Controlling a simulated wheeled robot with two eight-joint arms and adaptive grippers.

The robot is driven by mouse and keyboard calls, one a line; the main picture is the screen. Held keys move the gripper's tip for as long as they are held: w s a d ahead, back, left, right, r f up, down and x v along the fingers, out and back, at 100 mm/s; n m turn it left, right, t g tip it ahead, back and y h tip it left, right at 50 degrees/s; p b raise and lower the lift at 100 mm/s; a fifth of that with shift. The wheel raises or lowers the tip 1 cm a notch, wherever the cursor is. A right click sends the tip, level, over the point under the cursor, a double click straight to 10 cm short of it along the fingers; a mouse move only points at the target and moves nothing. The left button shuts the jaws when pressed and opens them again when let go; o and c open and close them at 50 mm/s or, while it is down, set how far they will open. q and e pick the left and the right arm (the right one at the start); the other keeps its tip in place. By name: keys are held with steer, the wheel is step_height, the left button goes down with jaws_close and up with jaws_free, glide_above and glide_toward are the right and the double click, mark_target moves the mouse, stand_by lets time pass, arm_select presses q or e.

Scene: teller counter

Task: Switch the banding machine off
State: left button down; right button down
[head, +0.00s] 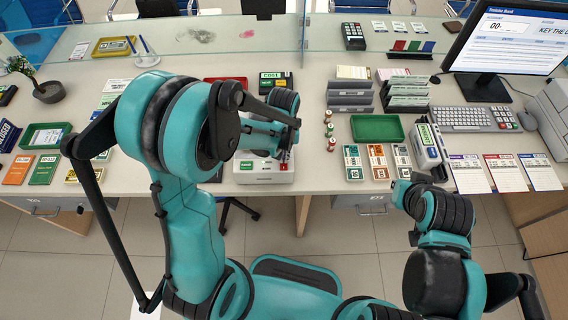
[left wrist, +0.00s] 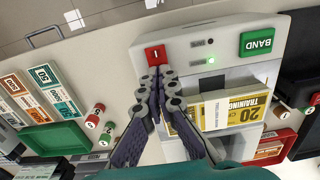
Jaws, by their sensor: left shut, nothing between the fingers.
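The banding machine (head: 264,179) is a pale box at the counter's front edge, partly hidden by my left arm in the head view. In the left wrist view its pale casing (left wrist: 200,48) carries a red rocker switch (left wrist: 154,53), a green BAND button (left wrist: 257,42) and a lit green lamp (left wrist: 210,86). A bundle of yellow 20 training notes (left wrist: 236,112) sits in its slot. My left gripper (left wrist: 157,76) is shut and empty, its fingertips right by the red switch; contact is unclear. My right gripper (head: 402,188) is low at the counter's front right, its fingers unclear.
Ticket stacks (head: 376,162), small rolls (head: 329,130) and a green tray (head: 377,128) lie right of the machine. A keyboard (head: 462,118) and monitor (head: 510,40) stand further right. A glass screen (head: 200,37) runs along the back.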

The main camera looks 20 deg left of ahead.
arm_select(q)
steer(key=shift+f, duration=0.2)
steer(key=shift+r, duration=0.1)
steer(key=shift+r+p, duration=2.5)
steer(key=shift+r, duration=1)
steer(key=s+a+r+m+t+b, duration=0.1)
steer(key=s+a+r+t+b, duration=0.1)
steer(key=s+t+b, duration=0.1)
steer(key=s+a+r+m+t+b, duration=0.2)
steer(key=s+r+t+b, duration=0.1)
steer(key=s, duration=0.4)
steer(key=shift+s+a+r+t+b, duration=0.15)
steer(key=shift+a+r+t+b, duration=0.3)
steer(key=shift+b, duration=0.9)
